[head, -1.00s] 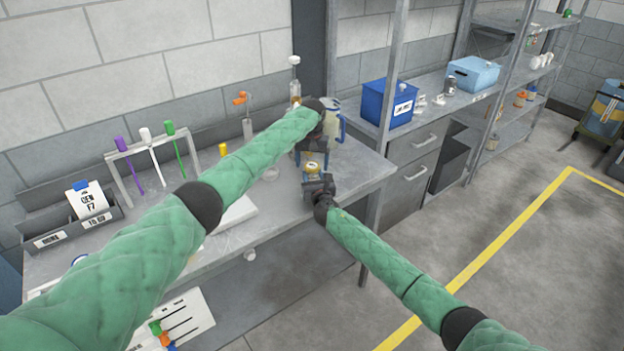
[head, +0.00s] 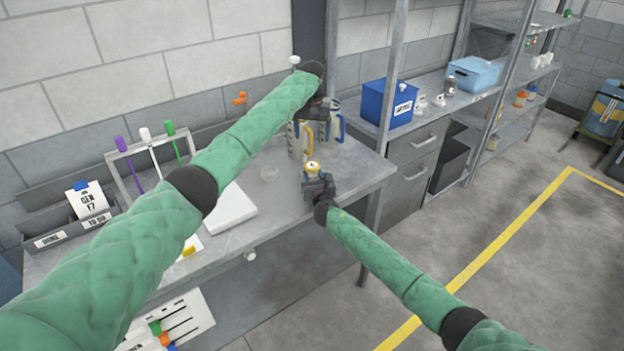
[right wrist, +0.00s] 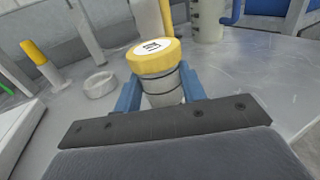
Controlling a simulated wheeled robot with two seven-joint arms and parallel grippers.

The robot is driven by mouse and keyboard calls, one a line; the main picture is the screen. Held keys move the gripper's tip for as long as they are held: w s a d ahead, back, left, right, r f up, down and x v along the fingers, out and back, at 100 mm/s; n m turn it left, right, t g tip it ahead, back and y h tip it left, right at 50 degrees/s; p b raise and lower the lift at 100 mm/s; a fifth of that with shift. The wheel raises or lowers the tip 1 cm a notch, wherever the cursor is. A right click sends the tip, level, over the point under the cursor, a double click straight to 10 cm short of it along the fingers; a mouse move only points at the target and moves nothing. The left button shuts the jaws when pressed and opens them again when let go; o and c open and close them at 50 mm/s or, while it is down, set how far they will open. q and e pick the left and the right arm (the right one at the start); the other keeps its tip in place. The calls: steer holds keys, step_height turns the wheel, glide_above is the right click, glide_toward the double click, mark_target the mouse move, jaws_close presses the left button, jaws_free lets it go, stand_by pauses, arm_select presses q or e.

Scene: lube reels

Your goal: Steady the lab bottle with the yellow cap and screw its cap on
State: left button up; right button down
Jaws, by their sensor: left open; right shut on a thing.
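The lab bottle (head: 312,176) stands upright near the bench's front right edge, with its yellow cap (right wrist: 153,57) on top. The cap has a white top with a dark mark and looks slightly tilted in the right wrist view; how tightly it sits I cannot tell. My right gripper (right wrist: 158,92) is shut around the bottle's body (right wrist: 163,88), below the cap. It also shows in the head view (head: 315,187). My left gripper (head: 318,108) is open, above and behind the bottle and apart from the cap. Its fingers are hard to make out against the jugs.
A jug with a yellow handle (head: 298,140) and one with a blue handle (head: 340,127) stand behind the bottle. A small round dish (head: 269,173) and a white slab (head: 232,208) lie to its left. A rack (head: 150,150) stands farther left.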

steer(key=c, duration=0.7)
jaws_free()
steer(key=shift+c, duration=0.2)
steer(key=shift+b+v, duration=0.85)
steer(key=shift+v, duration=3)
steer(key=shift+f, duration=0.1)
